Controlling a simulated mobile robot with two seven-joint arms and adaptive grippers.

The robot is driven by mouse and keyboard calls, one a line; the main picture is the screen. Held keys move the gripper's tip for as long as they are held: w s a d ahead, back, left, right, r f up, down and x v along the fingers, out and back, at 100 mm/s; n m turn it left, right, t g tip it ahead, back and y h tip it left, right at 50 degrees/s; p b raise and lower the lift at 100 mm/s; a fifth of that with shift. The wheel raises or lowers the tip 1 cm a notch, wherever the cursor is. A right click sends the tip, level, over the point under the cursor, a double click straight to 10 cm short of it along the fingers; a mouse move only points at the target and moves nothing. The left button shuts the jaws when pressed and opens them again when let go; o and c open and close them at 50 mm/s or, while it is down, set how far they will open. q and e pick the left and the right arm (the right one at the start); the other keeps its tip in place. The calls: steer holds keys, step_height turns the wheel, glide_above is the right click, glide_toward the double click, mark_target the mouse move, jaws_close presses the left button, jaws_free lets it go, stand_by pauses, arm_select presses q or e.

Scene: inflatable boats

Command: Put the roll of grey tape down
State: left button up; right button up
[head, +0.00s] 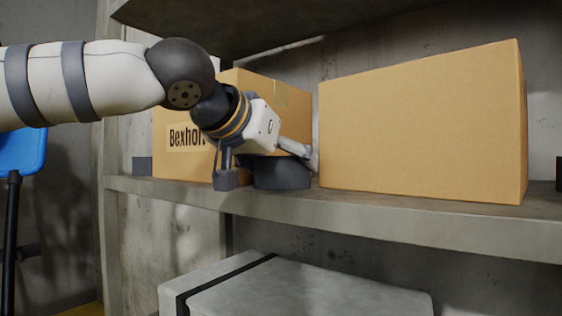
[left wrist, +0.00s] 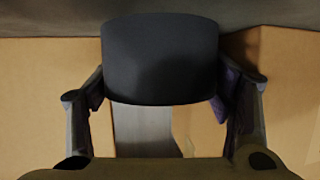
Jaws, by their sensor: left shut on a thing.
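The roll of grey tape (head: 281,175) is a dark, squat cylinder at the shelf board, between two cardboard boxes. My left gripper (head: 268,170) reaches in from the left and is shut on the roll, one finger on each side. In the left wrist view the roll (left wrist: 160,60) fills the upper middle between the two fingers. Its underside is at the level of the shelf top; I cannot tell whether it touches the board. My right gripper is not in view.
The concrete-grey shelf (head: 400,217) holds a large plain box (head: 425,125) close right of the roll and a labelled box (head: 172,160) behind my left gripper. A small grey block (head: 142,166) sits at the left end. A grey case (head: 310,295) stands below.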

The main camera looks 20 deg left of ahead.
arm_select(q)
steer(key=shift+s+r, duration=0.1)
steer(key=shift+r, duration=0.05)
steer(key=o, duration=1)
steer(key=shift+s+r, duration=0.2)
steer(key=v, duration=1.1)
steer(key=shift+s+a, duration=0.1)
steer(key=shift+s, duration=0.15)
